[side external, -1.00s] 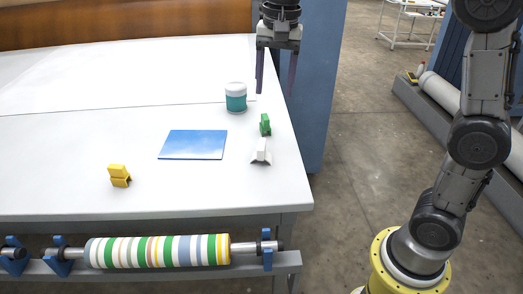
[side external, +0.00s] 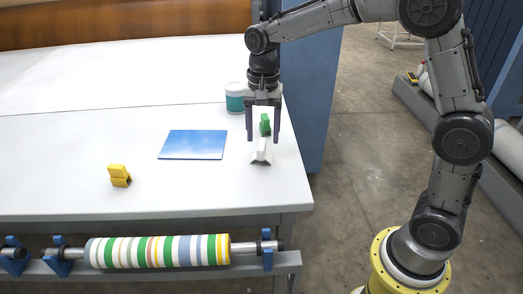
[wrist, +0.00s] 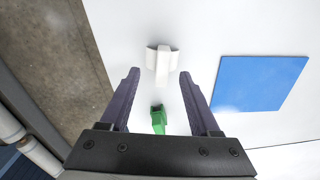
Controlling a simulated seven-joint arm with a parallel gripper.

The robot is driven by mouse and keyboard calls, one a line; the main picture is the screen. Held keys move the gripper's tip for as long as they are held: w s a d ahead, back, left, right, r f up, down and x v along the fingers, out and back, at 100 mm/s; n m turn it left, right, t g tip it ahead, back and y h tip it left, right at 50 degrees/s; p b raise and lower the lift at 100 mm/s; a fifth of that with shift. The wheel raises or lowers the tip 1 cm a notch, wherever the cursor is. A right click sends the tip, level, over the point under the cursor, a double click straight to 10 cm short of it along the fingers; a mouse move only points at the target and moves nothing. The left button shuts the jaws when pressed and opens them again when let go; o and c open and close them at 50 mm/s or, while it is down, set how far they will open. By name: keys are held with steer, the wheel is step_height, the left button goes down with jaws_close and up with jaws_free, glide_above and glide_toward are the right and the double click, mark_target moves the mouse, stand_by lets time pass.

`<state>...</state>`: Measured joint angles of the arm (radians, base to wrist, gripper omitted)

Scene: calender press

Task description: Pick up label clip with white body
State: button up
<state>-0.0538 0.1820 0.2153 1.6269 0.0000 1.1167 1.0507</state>
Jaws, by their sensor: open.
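The label clip with the white body (side external: 262,151) stands on the white table near its right edge, and its base looks dark in the side view. In the wrist view the white clip (wrist: 163,64) lies just beyond the fingertips, roughly centred between them. My gripper (side external: 263,139) is open and empty, above the table by the clips. In the wrist view my gripper (wrist: 157,72) has its fingers spread, with a green clip (wrist: 158,119) showing between them. The green clip (side external: 265,125) stands behind the white one.
A blue sheet (side external: 193,145) lies left of the clips. A yellow clip (side external: 119,175) stands further left. A teal jar with a white lid (side external: 235,98) is at the back, partly behind my arm. A striped roll (side external: 160,251) is mounted along the table's front.

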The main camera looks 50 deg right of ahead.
mark_target(262, 144)
step_height(262, 144, down, 4)
steer(key=shift+a+f, duration=0.15)
jaws_close()
stand_by(0.3)
